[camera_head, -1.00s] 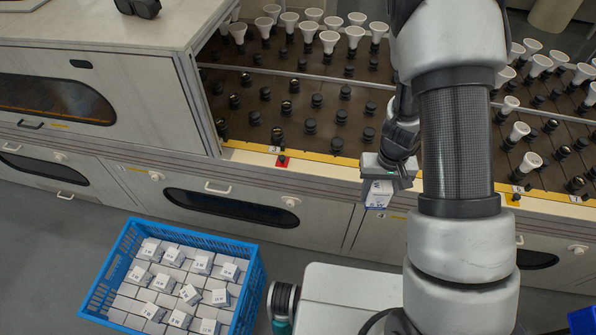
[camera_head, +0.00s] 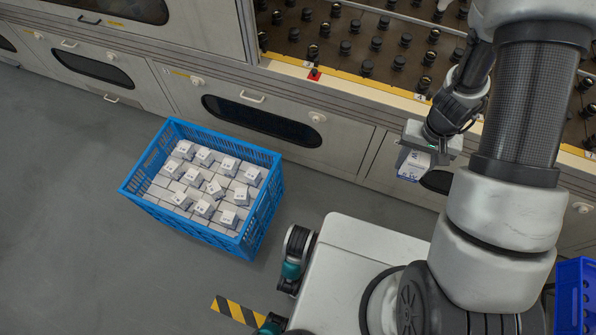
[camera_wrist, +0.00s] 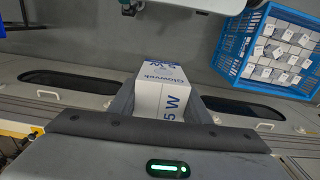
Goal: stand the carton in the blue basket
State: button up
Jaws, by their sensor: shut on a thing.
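The carton is a small white box with blue print, and my gripper (camera_head: 428,156) is shut on it. In the head view the carton (camera_head: 413,166) hangs below my gripper, in front of the bench's cabinet doors. In the wrist view the carton (camera_wrist: 163,92) sits between the two fingers, with "5 W" readable on its side. The blue basket (camera_head: 262,215) stands on the floor to the left of my gripper, well apart from it. It holds many similar white cartons, several of them standing on a packed lower layer. The basket also shows at the upper right of the wrist view (camera_wrist: 232,42).
The bench (camera_head: 350,140) with rows of black sockets runs along the back. Its cabinet doors carry handles and dark windows. A second blue crate (camera_head: 574,300) is at the right edge. Grey floor (camera_head: 80,230) is clear left of the basket. A yellow-black floor stripe (camera_head: 236,311) lies in front.

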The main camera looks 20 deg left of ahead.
aim_at(165, 195)
jog(key=k+j, duration=0.65)
jog(key=j, duration=0.2)
jog(key=k+j, duration=0.1)
jog(key=j, duration=0.25)
jog(key=k+j, duration=0.1)
jog(key=j, duration=0.2)
jog(key=k+j, duration=0.1)
jog(key=j, duration=1.85)
jog(key=i+j, duration=0.1)
jog(key=j, duration=0.35)
jog(key=i+j, duration=0.1)
jog(key=j, duration=0.85)
jog(key=i+z, duration=0.05)
jog(key=i, duration=0.05)
